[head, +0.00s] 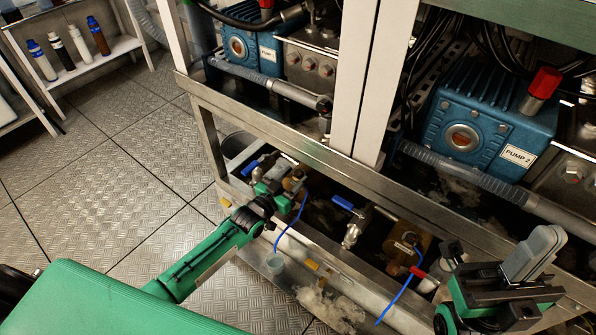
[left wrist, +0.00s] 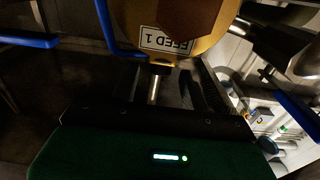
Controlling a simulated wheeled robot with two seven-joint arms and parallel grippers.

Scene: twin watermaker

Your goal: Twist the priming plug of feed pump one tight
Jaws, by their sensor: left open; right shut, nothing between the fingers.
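Feed pump one (left wrist: 122,20) is a brass-coloured body with an upside-down "FEED 1" label in the left wrist view. It shows partly behind my left gripper in the head view (head: 295,181). A short metal pin with a brass collar (left wrist: 154,88) points from the pump body toward my left gripper (left wrist: 155,95); I cannot tell for certain that it is the priming plug. The dark fingers are open on either side of it, apparently not clamped. In the head view my left gripper (head: 270,186) is at the pump. My right gripper (head: 535,255) is shut and empty at the lower right.
Blue-handled valves (head: 343,203) and a second brass pump (head: 408,238) sit in the lower bay. A metal frame rail (head: 290,147) runs above. Blue pumps (head: 490,118) stand overhead. The floor at left is clear.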

